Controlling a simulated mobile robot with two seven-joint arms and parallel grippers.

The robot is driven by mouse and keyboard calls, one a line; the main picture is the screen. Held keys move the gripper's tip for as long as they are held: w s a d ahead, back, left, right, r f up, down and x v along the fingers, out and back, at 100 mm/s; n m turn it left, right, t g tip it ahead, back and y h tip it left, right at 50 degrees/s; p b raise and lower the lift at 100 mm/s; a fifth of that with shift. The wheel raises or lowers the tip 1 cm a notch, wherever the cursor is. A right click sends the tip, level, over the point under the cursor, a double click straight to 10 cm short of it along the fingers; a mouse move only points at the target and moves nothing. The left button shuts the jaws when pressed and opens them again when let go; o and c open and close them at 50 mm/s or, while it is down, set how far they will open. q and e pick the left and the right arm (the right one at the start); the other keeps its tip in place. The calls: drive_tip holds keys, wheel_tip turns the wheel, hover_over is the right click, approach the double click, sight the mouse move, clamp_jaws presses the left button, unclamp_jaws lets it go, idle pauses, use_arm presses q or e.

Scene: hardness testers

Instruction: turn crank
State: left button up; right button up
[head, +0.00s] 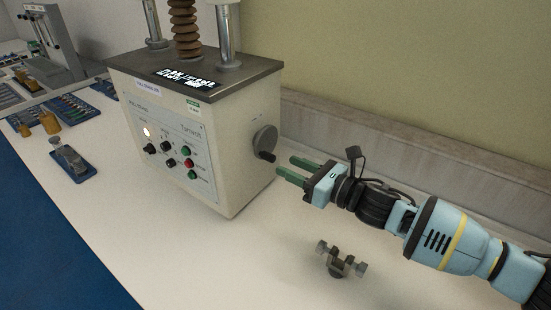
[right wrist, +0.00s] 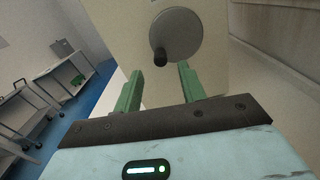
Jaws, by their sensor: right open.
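The crank is a grey disc (head: 264,138) with a black knob (head: 267,156) on the right side of the cream testing machine (head: 235,165). In the right wrist view the disc (right wrist: 180,36) is ahead, with its knob (right wrist: 160,56) at the lower left of the disc. My right gripper (head: 291,169) has green fingers and is open and empty. It is just to the right of the knob and apart from it. In the right wrist view the knob appears between the two fingers (right wrist: 158,86), beyond their tips. My left gripper is not in view.
A small metal clamp-like part (head: 341,260) lies on the white bench below my right arm. The wall (head: 400,155) runs behind the bench. Blue trays with tools (head: 72,160) and another tester (head: 52,45) are at the left.

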sight(274, 159)
drive_tip(key=x, duration=0.5)
drive_tip(key=shift+w+a, duration=0.25)
clamp_jaws()
